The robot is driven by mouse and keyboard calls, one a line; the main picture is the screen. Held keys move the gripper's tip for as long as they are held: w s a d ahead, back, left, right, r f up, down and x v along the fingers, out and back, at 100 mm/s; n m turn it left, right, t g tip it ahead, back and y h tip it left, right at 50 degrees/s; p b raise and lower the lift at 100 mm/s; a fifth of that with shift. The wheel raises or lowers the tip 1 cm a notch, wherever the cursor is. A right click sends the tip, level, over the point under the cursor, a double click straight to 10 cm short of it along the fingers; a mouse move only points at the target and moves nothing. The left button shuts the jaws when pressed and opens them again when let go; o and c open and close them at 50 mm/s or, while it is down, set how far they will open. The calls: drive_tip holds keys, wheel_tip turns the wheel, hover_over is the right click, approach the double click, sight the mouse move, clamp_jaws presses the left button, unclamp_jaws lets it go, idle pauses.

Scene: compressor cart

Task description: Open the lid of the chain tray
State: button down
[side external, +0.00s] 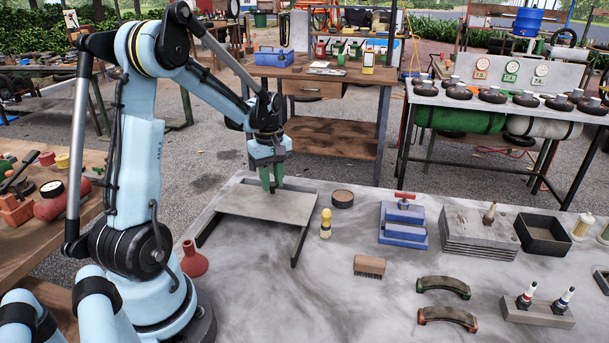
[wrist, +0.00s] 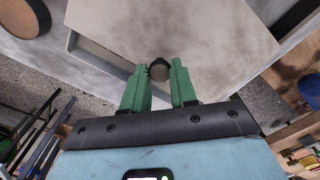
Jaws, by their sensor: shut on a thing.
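The chain tray (side external: 300,246) is at the left part of the grey table, with dark side edges. Its flat grey lid (side external: 255,206) lies across the far part of it, and the near part between the side edges shows uncovered. My gripper (side external: 270,188) points down at the lid's far edge with its green fingers. In the wrist view the fingers (wrist: 159,80) are shut on a small dark knob (wrist: 159,70) at the edge of the pale lid (wrist: 195,30).
The table's near middle is clear.

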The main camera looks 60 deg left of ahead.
sight(261, 212)
drive_tip(key=s+d, duration=0.5)
drive_tip(key=shift+s+d, duration=0.4)
drive_tip(key=c, duration=0.9)
unclamp_jaws()
wheel_tip(261, 212, up, 12)
drive_tip(key=w+d+f+m+t, duration=0.1)
drive_tip(key=d+m+t, duration=0.2)
drive_tip(key=d+m, duration=0.6)
drive_tip(key=w+d+f+m+t, duration=0.2)
drive_tip(key=d+m+t, duration=0.2)
drive_tip(key=d+m, duration=0.5)
drive_tip(key=shift+d, duration=0.5)
